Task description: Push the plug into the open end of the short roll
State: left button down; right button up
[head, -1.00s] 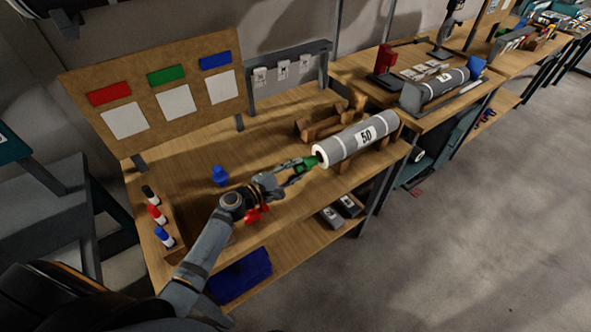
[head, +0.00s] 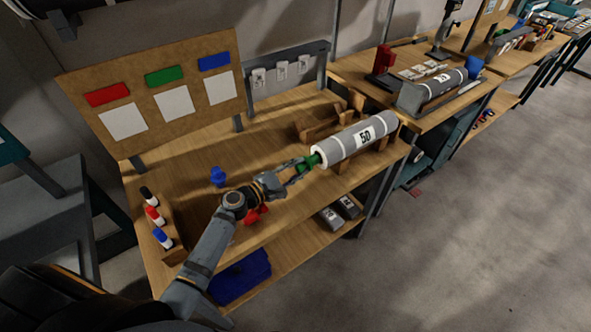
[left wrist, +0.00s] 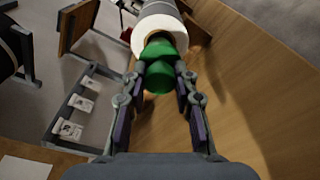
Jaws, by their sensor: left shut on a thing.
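A grey roll (head: 352,140) with a white band and a "50" label lies on wooden supports at the bench's right end. Its open end faces my left gripper (head: 298,172). The green plug (head: 309,163) is at that end. In the left wrist view the stepped plug (left wrist: 160,66) sits between the fingertips of my left gripper (left wrist: 160,88). Its front part overlaps the pale rim of the roll (left wrist: 147,36); how deep it sits inside I cannot tell. My left gripper is shut on the plug. My right gripper is not in view.
A blue plug (head: 218,176) stands on the bench, and a red plug (head: 256,214) lies by my left arm. A board (head: 165,95) with coloured labels stands behind. Another roll (head: 440,84) lies on the farther bench.

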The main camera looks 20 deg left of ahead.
aim_at(302, 167)
pick_arm(q)
jog(key=shift+x, duration=2)
jog(key=c, duration=1)
grip_release()
jog(key=shift+s+d+r, duration=0.1)
jog(key=shift+d+r, duration=0.1)
jog(key=shift+d, duration=0.05)
jog(key=shift+s+a, duration=0.1)
jog(key=v, duration=1.1)
jog(key=shift+s+a, duration=0.2)
jog(key=shift+s, duration=0.15)
